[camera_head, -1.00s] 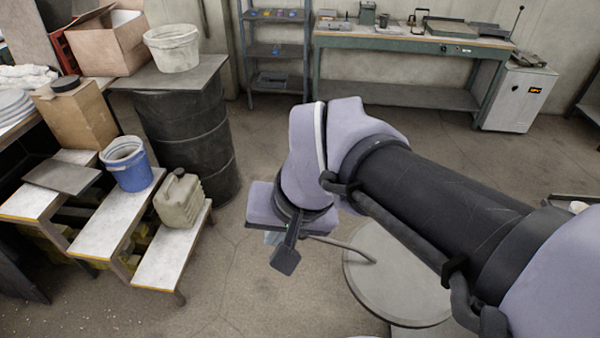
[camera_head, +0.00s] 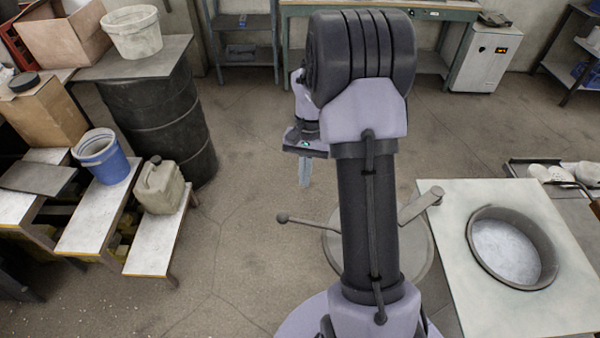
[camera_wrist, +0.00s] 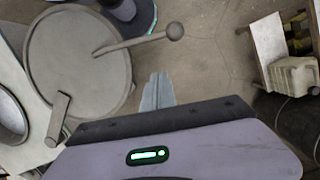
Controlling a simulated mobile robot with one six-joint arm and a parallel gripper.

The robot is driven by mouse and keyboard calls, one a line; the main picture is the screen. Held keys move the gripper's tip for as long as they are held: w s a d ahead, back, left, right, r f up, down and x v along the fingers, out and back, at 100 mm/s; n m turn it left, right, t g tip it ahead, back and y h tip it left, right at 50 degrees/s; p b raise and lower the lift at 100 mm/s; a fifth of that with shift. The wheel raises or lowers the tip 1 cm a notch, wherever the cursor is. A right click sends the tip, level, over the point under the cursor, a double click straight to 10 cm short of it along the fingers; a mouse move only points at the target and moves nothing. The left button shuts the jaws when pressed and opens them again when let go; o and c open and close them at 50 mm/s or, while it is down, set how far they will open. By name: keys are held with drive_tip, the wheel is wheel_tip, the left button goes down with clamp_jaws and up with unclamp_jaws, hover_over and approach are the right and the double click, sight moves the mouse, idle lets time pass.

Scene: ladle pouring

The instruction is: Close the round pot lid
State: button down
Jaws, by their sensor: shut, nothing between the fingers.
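The round grey lid (camera_head: 416,248) stands open beside the pot, partly hidden behind my arm in the head view. It shows almost whole in the wrist view (camera_wrist: 85,75). Its bar handle ends in a ball (camera_head: 283,217), which also shows in the wrist view (camera_wrist: 175,31). A hinge arm (camera_head: 420,206) joins the lid to the white top. The round pot (camera_head: 470,245) is uncovered, with a pale surface inside. My gripper (camera_head: 304,182) is shut and empty, beyond the handle and apart from it; its fingers show in the wrist view (camera_wrist: 157,80).
The white top (camera_head: 455,300) surrounds the pot at right. Steps (camera_head: 155,240) with a blue bucket (camera_head: 100,158) and a beige canister (camera_head: 160,187) stand at left, near a dark drum (camera_head: 160,130). Open floor lies between the steps and my arm.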

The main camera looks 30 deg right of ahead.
drive_tip(key=s+a+f+b, duration=0.2)
drive_tip(key=s+a+f, duration=0.1)
drive_tip(key=f, duration=0.3)
drive_tip(key=shift+s+a+f, duration=0.2)
drive_tip(key=shift+a+f, duration=0.15)
drive_tip(key=shift+a, duration=0.15)
